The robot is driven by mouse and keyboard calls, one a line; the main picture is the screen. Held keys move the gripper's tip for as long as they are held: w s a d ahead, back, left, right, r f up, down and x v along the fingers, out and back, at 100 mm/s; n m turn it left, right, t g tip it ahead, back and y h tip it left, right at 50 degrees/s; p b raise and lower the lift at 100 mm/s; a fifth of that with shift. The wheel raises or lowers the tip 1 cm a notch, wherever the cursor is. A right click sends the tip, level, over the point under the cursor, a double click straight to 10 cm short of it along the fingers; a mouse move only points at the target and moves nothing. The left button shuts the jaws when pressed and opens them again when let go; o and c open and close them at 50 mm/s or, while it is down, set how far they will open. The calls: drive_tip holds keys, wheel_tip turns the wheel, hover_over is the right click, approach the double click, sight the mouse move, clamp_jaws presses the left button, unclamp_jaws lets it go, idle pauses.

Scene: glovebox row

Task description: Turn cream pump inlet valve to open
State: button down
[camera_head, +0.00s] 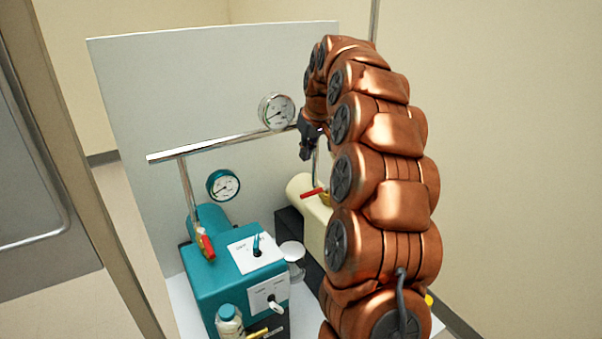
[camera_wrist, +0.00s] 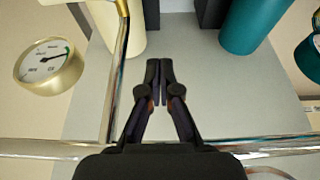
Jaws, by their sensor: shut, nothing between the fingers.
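The cream pump (camera_head: 298,186) stands behind the teal pump, partly hidden by my arm; its cream cylinder (camera_wrist: 118,28) also shows at the top of the wrist view. Its inlet valve has a red lever (camera_head: 311,193) that points left, roughly crosswise to the upright pipe above it. In the wrist view only a brass piece (camera_wrist: 122,8) shows on that pipe, and the red lever is not visible. My gripper (camera_head: 306,154) is above the lever, apart from it. In the wrist view my gripper (camera_wrist: 158,66) is shut and empty, right of the upright pipe.
A horizontal steel pipe (camera_head: 225,143) runs before the pale back panel (camera_head: 190,90), with a gauge (camera_head: 276,111) near my gripper. The teal pump (camera_head: 205,280) has its own red-handled valve (camera_head: 206,246) and gauge (camera_head: 223,185). A cream-rimmed gauge (camera_wrist: 48,66) is left in the wrist view.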

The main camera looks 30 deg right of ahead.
sight(316, 192)
wheel_tip(316, 192, down, 10)
drive_tip(key=p, duration=0.4)
drive_tip(key=shift+s, duration=0.35)
drive_tip(key=shift+d, duration=0.1)
